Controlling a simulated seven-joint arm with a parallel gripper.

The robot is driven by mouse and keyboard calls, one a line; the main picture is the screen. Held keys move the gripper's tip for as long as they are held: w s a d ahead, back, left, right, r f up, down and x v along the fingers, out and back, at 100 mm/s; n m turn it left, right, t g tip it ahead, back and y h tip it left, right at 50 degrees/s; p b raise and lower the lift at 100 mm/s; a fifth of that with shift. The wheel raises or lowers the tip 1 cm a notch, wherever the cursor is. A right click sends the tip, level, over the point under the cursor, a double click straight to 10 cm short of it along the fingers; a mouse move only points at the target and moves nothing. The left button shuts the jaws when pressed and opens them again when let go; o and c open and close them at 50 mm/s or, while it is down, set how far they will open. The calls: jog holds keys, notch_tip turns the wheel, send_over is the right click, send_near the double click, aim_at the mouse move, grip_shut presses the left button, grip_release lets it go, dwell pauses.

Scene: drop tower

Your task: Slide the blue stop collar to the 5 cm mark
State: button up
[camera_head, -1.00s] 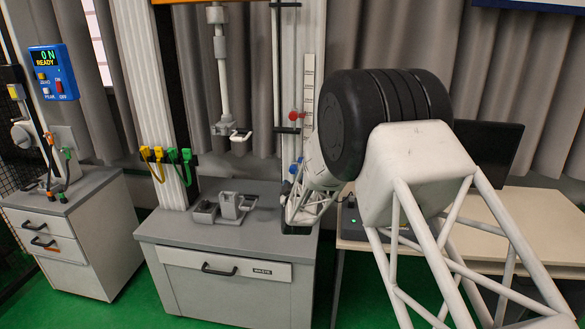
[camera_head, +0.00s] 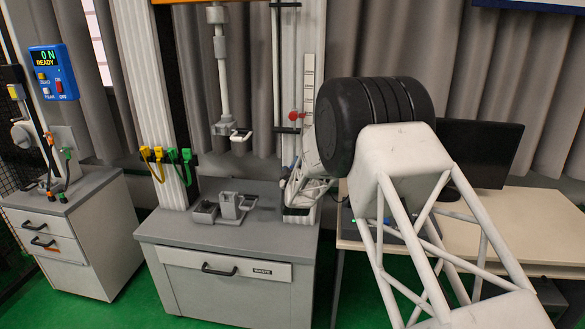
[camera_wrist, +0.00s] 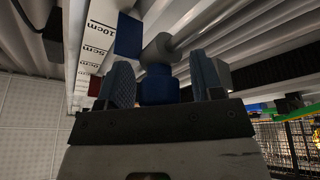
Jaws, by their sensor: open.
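In the wrist view the blue stop collar (camera_wrist: 158,90) sits between the two upright fingers of my gripper (camera_wrist: 164,76). The fingers are open, one on each side of it, with narrow gaps visible; I cannot tell whether either touches. A grey cylindrical knob (camera_wrist: 160,46) shows just above the blue part. A flat blue plate (camera_wrist: 128,36) stands beside the white scale (camera_wrist: 92,42), between the 10 cm and 5 cm marks. In the head view the scale (camera_head: 309,100) is on the tower's right column, and my arm hides most of the collar area.
A red knob (camera_head: 293,116) sits on the guide rod above my arm. A grey fixture (camera_head: 228,207) stands on the grey cabinet top left of my gripper. Green and yellow clamps (camera_head: 180,156) hang on the left column. A monitor (camera_head: 482,150) stands on the right-hand table.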

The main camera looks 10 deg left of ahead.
aim_at(293, 165)
grip_shut()
notch_tip(293, 165, up, 7)
jog(key=shift+r, duration=0.1)
dwell(0.6)
grip_release()
jog(key=shift+s, duration=0.15)
jog(key=v, duration=0.7)
jog(key=shift+s, duration=0.25)
